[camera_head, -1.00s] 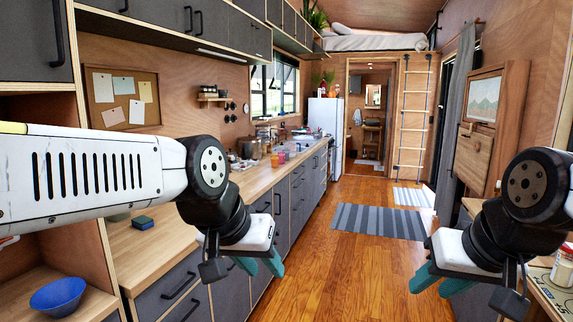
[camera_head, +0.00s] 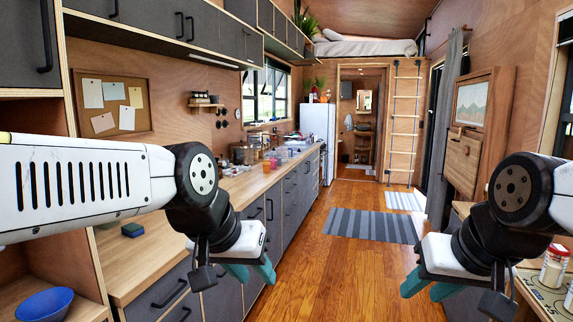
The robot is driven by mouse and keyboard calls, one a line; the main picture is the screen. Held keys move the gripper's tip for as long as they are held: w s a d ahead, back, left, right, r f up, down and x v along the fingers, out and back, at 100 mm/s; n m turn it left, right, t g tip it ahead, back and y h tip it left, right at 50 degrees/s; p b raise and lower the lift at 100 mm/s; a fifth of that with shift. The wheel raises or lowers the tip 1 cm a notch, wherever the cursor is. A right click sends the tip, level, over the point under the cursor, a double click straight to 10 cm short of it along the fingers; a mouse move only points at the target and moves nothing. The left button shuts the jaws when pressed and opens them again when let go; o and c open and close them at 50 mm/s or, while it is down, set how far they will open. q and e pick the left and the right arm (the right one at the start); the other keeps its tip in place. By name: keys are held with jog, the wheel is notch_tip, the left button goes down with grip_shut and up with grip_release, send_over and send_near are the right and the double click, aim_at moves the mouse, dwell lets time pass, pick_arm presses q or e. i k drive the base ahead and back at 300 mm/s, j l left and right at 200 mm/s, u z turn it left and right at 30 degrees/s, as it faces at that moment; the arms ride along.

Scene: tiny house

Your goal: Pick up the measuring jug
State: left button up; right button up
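I cannot make out the measuring jug for certain. Several small cups and clear containers (camera_head: 283,153) stand far off on the long wooden counter (camera_head: 250,184), too small to tell apart. My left gripper (camera_head: 254,277) hangs in front of the counter's drawer fronts, its teal fingers apart and empty. My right gripper (camera_head: 421,292) hangs over the floor at the right, its teal fingers apart and empty. Neither gripper touches anything.
A blue bowl (camera_head: 48,304) sits on a low shelf at lower left. A dark sponge (camera_head: 133,229) lies on the near counter. A jar (camera_head: 553,270) stands on a surface at right. The wooden floor (camera_head: 325,265) ahead is clear, with a striped rug (camera_head: 372,225) on it.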

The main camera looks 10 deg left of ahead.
aim_at(283, 152)
jog(key=i+u, duration=0.15)
jog(key=i, duration=4.7)
jog(key=i+l+u, duration=0.15)
jog(key=i+u, duration=0.2)
jog(key=i, duration=0.2)
jog(key=i+l+u, duration=0.75)
jog(key=i, duration=0.25)
